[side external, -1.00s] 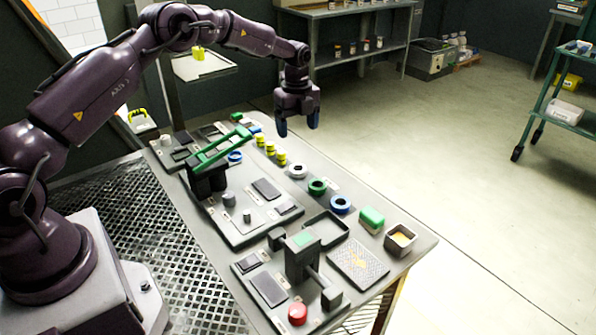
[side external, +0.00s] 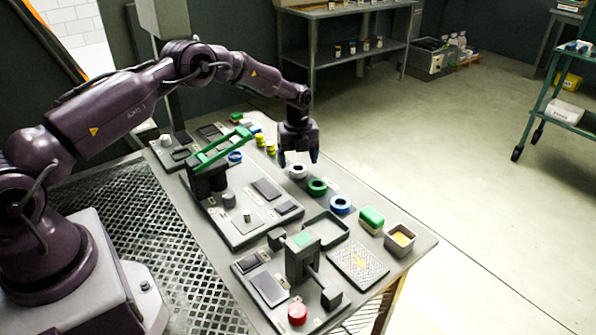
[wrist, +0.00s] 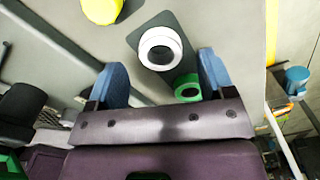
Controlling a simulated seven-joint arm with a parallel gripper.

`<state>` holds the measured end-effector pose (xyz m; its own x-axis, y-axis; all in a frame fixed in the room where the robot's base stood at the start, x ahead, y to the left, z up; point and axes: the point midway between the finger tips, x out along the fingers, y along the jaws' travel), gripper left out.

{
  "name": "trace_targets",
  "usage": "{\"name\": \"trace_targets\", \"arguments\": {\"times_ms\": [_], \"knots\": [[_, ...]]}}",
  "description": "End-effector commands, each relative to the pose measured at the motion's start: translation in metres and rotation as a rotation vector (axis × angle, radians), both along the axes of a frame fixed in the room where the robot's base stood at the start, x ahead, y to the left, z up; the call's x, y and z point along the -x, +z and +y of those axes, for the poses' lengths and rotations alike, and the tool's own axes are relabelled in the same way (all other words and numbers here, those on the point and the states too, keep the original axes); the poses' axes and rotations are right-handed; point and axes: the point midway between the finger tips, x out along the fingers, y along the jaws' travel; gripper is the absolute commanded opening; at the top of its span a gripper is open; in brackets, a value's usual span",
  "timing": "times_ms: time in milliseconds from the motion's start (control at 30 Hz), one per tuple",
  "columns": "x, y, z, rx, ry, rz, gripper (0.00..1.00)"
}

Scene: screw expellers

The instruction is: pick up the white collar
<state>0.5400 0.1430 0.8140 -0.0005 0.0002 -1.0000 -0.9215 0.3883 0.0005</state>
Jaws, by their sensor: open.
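The white collar (side external: 298,173) is a thick ring lying on the table, in a row with the other collars. In the wrist view the white collar (wrist: 176,46) sits on a dark grey pad, its dark hole facing up, just beyond and between the two blue fingers. My gripper (side external: 299,158) hangs pointing down just above the white collar. Its fingers are spread apart and empty. My gripper also shows in the wrist view (wrist: 163,72), with nothing between its fingertips.
A green collar (side external: 317,184) and a blue collar (side external: 341,203) lie nearer the camera beside the white one. Yellow pieces (side external: 271,147) lie on its far side. A press with a green lever (side external: 222,147) stands to the left. A green block (side external: 371,217) and small bin (side external: 400,238) are at right.

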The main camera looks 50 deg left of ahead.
Motion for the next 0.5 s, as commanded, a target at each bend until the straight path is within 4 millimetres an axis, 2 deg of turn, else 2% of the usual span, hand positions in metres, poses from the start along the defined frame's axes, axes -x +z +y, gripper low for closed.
{"name": "trace_targets", "arguments": {"times_ms": [100, 200, 433, 467, 500], "knots": [[0.0, -0.019, -0.001, 0.0, 0.0, 0.002, 0.76], [0.0, -0.027, -0.001, 0.001, 0.0, 0.001, 0.76], [0.0, -0.028, -0.001, 0.0, 0.0, -0.001, 0.76], [0.0, -0.028, -0.001, 0.0, 0.0, -0.001, 0.73], [0.0, -0.028, -0.001, 0.0, 0.0, -0.001, 0.64]]}}
